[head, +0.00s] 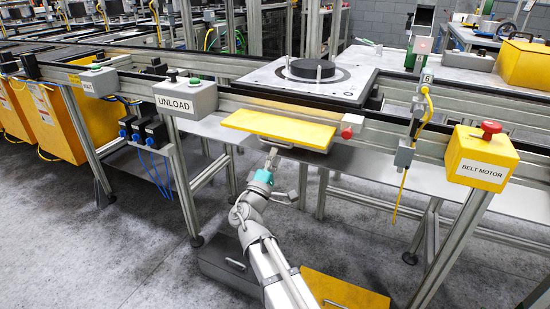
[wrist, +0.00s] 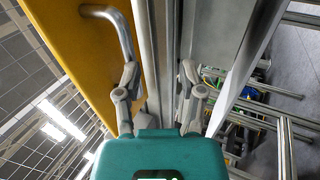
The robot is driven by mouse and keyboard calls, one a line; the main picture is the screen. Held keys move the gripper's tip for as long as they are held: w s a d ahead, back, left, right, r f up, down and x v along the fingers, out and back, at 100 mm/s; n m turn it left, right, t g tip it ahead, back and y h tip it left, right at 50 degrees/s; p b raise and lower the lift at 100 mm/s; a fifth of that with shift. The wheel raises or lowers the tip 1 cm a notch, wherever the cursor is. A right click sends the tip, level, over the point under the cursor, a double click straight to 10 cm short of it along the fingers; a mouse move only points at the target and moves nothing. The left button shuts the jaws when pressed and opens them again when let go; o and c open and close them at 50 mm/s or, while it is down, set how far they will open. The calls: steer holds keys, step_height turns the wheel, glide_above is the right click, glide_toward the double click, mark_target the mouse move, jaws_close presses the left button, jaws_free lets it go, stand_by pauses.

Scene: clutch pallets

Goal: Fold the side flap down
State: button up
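The side flap is a yellow panel (head: 280,129) on the front of the conveyor frame, standing out roughly level, with a grey bar handle at its front edge. In the wrist view the yellow panel (wrist: 72,62) fills the upper left, with its curved grey handle (wrist: 122,28) beside it. My gripper (head: 271,158) is just below the flap's front edge in the head view. In the wrist view my gripper (wrist: 160,72) has its fingers wide apart, with nothing clearly between them. The left fingertip overlaps the handle's lower end; I cannot tell whether they touch.
A red knob (head: 347,133) sits right of the flap. The grey UNLOAD box (head: 186,97) is to the left and the yellow BELT MOTOR box (head: 481,158) to the right. A pallet with a black disc (head: 312,69) lies above. A grey shelf (head: 380,178) runs below.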

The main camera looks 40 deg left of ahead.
step_height(320, 180, down, 11)
steer(key=s+b, duration=0.2)
steer(key=b, duration=0.8)
steer(key=shift+s+d+b, duration=0.15)
steer(key=shift+d+b, duration=0.05)
steer(key=shift+b, duration=0.15)
stand_by(0.6)
stand_by(0.7)
